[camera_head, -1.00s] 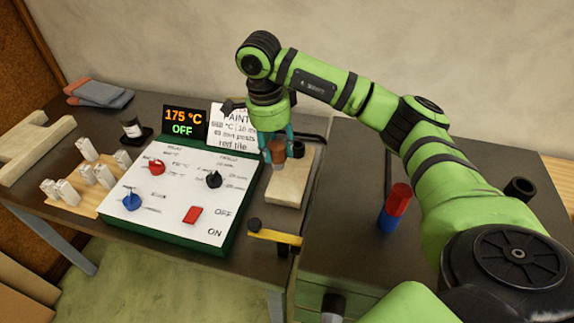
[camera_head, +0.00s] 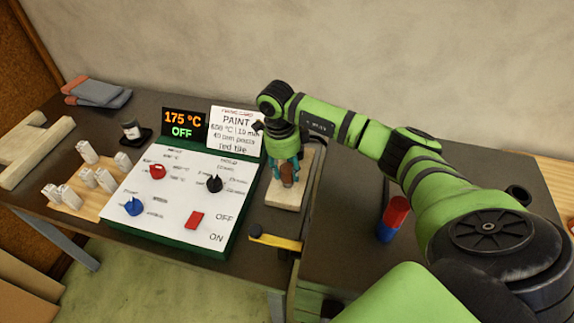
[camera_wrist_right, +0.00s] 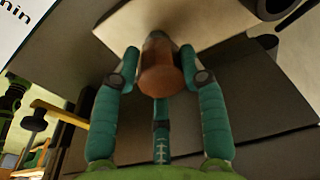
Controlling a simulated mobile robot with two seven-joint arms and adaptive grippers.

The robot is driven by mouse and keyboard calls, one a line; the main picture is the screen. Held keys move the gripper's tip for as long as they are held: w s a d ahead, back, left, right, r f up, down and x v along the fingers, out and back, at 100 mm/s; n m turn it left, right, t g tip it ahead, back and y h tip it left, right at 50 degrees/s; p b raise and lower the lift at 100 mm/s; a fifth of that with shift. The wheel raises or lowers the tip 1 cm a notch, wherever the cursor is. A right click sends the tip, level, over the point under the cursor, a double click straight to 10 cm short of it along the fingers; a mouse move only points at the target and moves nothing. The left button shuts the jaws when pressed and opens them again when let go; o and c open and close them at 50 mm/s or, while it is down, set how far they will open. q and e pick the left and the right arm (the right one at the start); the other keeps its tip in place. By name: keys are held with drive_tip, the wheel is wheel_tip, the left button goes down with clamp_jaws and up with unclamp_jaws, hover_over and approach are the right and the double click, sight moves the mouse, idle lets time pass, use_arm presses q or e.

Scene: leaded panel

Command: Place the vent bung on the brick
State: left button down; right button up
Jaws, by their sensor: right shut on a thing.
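The vent bung (camera_head: 288,174) is a small brown tapered plug. My right gripper (camera_head: 286,167) is shut on it, and the bung points down over the pale brick (camera_head: 284,195). In the right wrist view the bung (camera_wrist_right: 160,68) sits between the teal fingers of the gripper (camera_wrist_right: 160,80), its far end against or just over the pale brick face (camera_wrist_right: 205,22). I cannot tell whether it touches the brick. The brick lies right of the control panel, partly hidden by the gripper. My left gripper is not in view.
The white control panel (camera_head: 170,204) with knobs and a red switch stands just left of the brick. A yellow-handled lever (camera_head: 275,238) is at the table's front edge. A red and blue cylinder (camera_head: 392,219) stands to the right. Several pale posts sit on a board (camera_head: 92,205) at left.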

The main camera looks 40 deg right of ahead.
sight(282, 167)
drive_tip(key=shift+f, duration=0.2)
drive_tip(key=o, duration=1.2)
drive_tip(key=shift+o, duration=0.2)
drive_tip(key=shift+r, duration=0.1)
wheel_tip(282, 167, up, 12)
drive_tip(key=b, duration=0.3)
drive_tip(key=shift+w+a+b, duration=0.4)
drive_tip(key=shift+w+a, duration=0.05)
